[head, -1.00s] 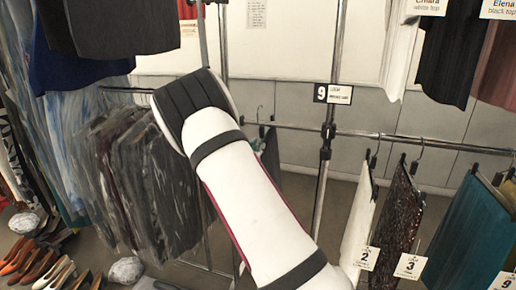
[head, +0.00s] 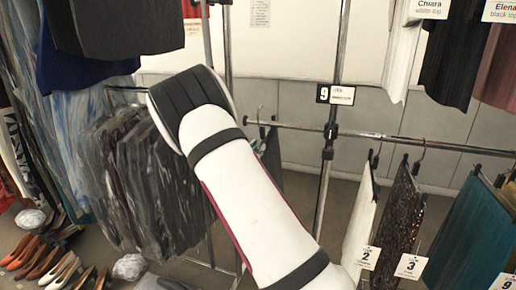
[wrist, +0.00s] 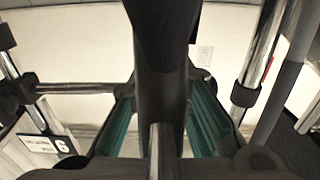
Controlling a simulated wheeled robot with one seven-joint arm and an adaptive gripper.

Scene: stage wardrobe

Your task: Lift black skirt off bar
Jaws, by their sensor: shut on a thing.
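In the head view my arm crosses the middle and hides my gripper. In the wrist view, which is rolled so that a sign reads inverted, my gripper (wrist: 160,95) is shut on a dark strip seen edge-on. I take this to be the black skirt (wrist: 160,35), which stretches toward the top of the picture. Whether the fingers hold its cloth or its hanger is unclear. Whether the skirt's hanger touches the bar is hidden.
A post with a number 9 sign (head: 335,94) stands right of my arm. Tagged skirts (head: 400,220) hang at right, dark garments (head: 150,190) at left. Shoes (head: 45,265) lie on the floor at lower left.

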